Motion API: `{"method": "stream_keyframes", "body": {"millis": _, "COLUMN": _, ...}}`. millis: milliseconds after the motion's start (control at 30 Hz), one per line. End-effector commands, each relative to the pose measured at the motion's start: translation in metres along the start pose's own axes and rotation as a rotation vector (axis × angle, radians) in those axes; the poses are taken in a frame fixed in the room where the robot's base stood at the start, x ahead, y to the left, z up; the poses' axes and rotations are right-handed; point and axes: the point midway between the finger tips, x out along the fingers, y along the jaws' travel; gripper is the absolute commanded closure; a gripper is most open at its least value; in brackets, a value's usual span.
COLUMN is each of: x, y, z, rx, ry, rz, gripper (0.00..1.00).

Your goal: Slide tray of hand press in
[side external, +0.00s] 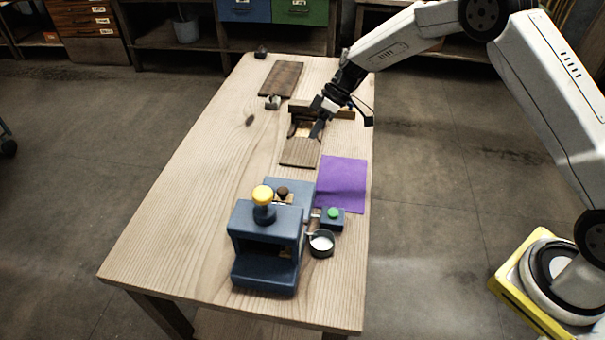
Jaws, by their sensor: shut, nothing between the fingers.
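The hand press (265,245) is a blue-grey block with a yellow knob on top, near the front of the wooden table. A flat blue-grey tray (304,190) sticks out of its far side, with a small dark round knob and a pale piece on it. The press body hides the tray's near part. My gripper (318,130) is shut and empty. It is at a wooden fixture (300,107) farther back, well apart from the tray; whether it touches the wood is too small to tell.
A brown board (300,152) lies between the fixture and tray. A purple sheet (342,184), a green-button box (333,217) and a dark cup with white contents (321,244) are right of the press. Another board (281,78) lies at the back. The table's left side is mostly clear.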

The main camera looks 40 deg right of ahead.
Motion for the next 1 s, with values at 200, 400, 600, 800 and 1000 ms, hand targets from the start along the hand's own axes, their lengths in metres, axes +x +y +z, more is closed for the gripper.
{"method": "stream_keyframes", "body": {"millis": 200, "x": 0.005, "y": 0.0, "z": 0.001, "rx": 0.002, "ry": -0.001, "rz": 0.0, "gripper": 1.0}}
{"method": "stream_keyframes", "body": {"millis": 400, "x": 0.022, "y": -0.001, "z": 0.001, "rx": 0.002, "ry": -0.003, "rz": -0.001, "gripper": 1.0}}
{"method": "stream_keyframes", "body": {"millis": 600, "x": 0.049, "y": -0.001, "z": 0.001, "rx": 0.002, "ry": -0.004, "rz": -0.001, "gripper": 1.0}}
{"method": "stream_keyframes", "body": {"millis": 800, "x": 0.08, "y": 0.0, "z": 0.001, "rx": 0.002, "ry": -0.003, "rz": 0.0, "gripper": 1.0}}
{"method": "stream_keyframes", "body": {"millis": 1000, "x": 0.105, "y": -0.007, "z": 0.001, "rx": 0.001, "ry": -0.002, "rz": 0.001, "gripper": 1.0}}
